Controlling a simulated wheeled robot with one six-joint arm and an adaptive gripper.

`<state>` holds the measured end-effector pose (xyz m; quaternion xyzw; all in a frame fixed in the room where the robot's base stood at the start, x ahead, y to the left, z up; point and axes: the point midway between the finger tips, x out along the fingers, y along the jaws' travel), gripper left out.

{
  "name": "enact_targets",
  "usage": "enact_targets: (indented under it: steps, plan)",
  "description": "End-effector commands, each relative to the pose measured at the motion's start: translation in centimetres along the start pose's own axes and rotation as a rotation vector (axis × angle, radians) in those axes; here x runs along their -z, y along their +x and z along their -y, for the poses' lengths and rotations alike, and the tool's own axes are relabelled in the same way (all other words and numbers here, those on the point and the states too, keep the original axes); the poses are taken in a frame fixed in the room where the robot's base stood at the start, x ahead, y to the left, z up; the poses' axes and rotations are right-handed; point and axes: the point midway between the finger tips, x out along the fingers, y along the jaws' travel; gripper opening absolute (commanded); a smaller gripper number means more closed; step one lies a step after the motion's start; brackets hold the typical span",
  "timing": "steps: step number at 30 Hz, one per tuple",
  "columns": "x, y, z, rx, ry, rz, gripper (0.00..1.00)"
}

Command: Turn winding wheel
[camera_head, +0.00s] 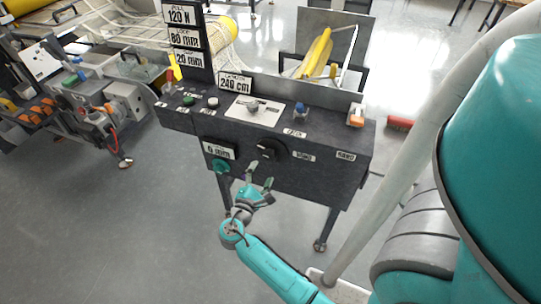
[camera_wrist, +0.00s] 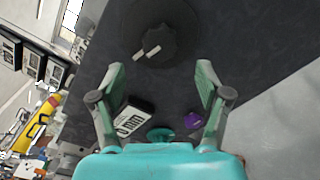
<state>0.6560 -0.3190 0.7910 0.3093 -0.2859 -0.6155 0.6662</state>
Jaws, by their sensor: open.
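The winding wheel (camera_head: 268,149) looks to be the black round disc with a ribbed knob on the front panel of the dark console. In the wrist view the wheel (camera_wrist: 180,22) is at the top, its knob carrying a white pointer mark. My gripper (camera_head: 259,176) is in front of the panel, just below the wheel in the head view. In the wrist view my gripper (camera_wrist: 161,72) has its two fingers spread wide, with nothing between them. The knob lies beyond the fingertips, and they appear apart from it.
A teal knob (camera_head: 221,166) and a "0 mm" label (camera_head: 219,150) are left of the wheel. A purple knob (camera_wrist: 193,120) shows in the wrist view. The console top (camera_head: 325,128) carries buttons and a lever.

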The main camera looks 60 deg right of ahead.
Motion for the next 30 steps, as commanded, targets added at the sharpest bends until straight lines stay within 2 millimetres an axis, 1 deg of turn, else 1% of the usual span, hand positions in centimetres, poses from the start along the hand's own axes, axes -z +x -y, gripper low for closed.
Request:
enact_targets:
  steps: [1, 9, 15, 21, 29, 30]
  plan:
    - [-0.1, 0.9, 0.1, 0.004, 0.001, 0.004, 0.76]
    - [-0.1, 5.4, 0.1, 0.003, 0.001, 0.004, 0.76]
    - [-0.1, 7.9, 0.1, 0.002, 0.001, 0.002, 0.76]
    - [0.0, 8.9, 0.0, 0.000, 0.001, 0.001, 0.76]
    - [0.0, 9.0, 0.0, 0.000, 0.002, 0.000, 0.76]
    - [0.0, 9.0, 0.0, 0.000, 0.002, 0.000, 0.68]
